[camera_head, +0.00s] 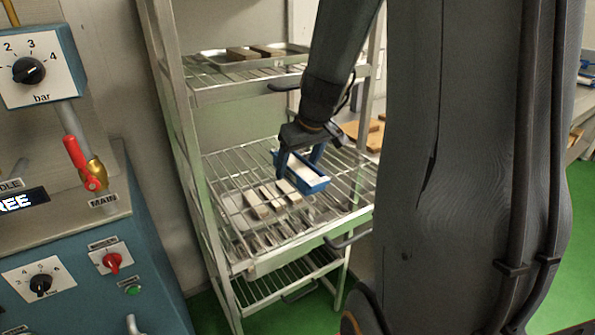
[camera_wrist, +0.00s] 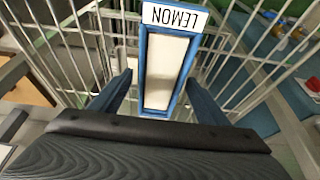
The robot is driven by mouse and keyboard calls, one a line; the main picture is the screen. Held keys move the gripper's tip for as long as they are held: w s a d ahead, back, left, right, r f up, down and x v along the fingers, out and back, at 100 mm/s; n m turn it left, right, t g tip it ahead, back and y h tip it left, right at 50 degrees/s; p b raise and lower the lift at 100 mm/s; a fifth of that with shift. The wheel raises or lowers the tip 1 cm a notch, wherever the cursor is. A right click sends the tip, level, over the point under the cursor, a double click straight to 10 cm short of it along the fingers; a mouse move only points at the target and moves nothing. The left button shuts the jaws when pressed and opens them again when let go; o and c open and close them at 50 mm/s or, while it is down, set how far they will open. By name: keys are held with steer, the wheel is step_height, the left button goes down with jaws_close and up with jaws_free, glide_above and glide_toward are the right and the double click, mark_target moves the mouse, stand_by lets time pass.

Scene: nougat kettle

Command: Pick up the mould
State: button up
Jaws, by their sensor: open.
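The mould (camera_head: 316,187) is a blue oblong frame with a pale filling, on the wire shelf of a metal rack in the head view. In the wrist view the mould (camera_wrist: 143,60) runs away from me, with a white label reading LEMON at its far end. My gripper (camera_head: 299,164) is over its near part, with one finger towards each long side. In the wrist view my gripper (camera_wrist: 159,83) is open, and gaps show between the fingers and the blue sides. Whether the mould rests fully on the wires is hard to tell.
A tray with brown bars (camera_head: 243,54) is on the upper shelf. A rack upright (camera_head: 187,135) stands at left. A blue control cabinet (camera_head: 60,235) fills the lower left.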

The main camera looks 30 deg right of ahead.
steer(key=shift+f, duration=0.2)
steer(key=shift+r, duration=0.1)
steer(key=c, duration=1.4)
steer(key=shift+o, duration=0.2)
